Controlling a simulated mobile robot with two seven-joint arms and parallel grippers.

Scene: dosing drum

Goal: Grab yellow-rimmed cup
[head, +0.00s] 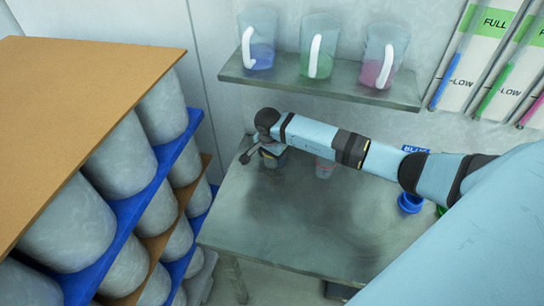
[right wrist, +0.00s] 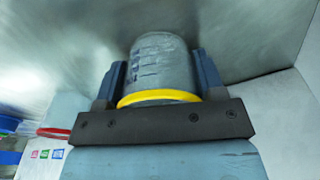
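The yellow-rimmed cup (right wrist: 163,70) is a grey, see-through cup with dark marks on its side and a yellow rim nearest my palm in the right wrist view. My right gripper (right wrist: 160,78) has one finger on each side of it, and both fingers look pressed against its wall. In the head view the right gripper (head: 262,155) is over the left back part of the table, and the cup (head: 270,161) shows only partly beneath it. Whether its base touches the table is hard to tell. My left gripper is not in view.
A red-rimmed cup (head: 325,168) stands right of the gripper on the metal table (head: 300,232). A blue item (head: 410,203) is farther right. A wall shelf (head: 320,84) with three jugs hangs behind. A drum rack (head: 85,95) stands left. The table's front is clear.

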